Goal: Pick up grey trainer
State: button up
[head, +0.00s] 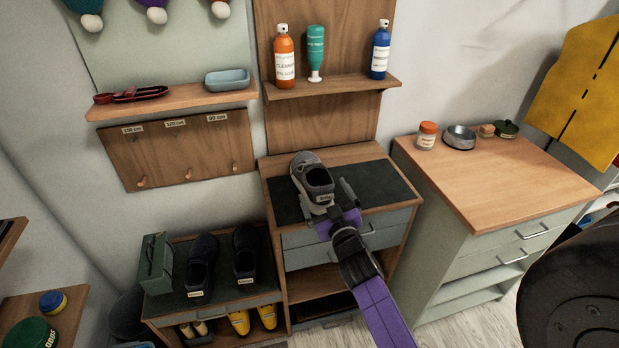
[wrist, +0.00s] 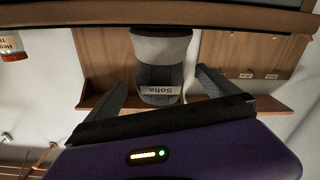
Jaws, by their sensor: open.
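The grey trainer (head: 314,178) rests on the dark mat on top of the middle cabinet, its heel towards me. In the wrist view the heel of the trainer (wrist: 161,75) shows, with a label that reads "Sofia", and the picture appears upside down. My gripper (head: 325,200) is open at the heel end of the trainer. In the wrist view its two fingers (wrist: 161,88) stand apart on either side of the heel, with gaps on both sides. Contact with the trainer does not show.
The dark mat (head: 385,185) has free room to the right of the trainer. A shelf (head: 345,84) with bottles hangs behind. A lower bench at left holds two dark shoes (head: 201,264) and a green box (head: 156,262). A taller wooden-topped cabinet (head: 490,178) stands at right.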

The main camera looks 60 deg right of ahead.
aim_at(318, 181)
jog(key=p+x, duration=0.1)
jog(key=x, duration=0.3)
jog(key=shift+w+d+r, duration=0.1)
jog(key=shift+d+r, duration=0.05)
jog(key=shift+w+d, duration=0.4)
jog(key=shift+c, duration=0.5)
jog(key=c, duration=1.4)
jog(key=shift+c, duration=1.3)
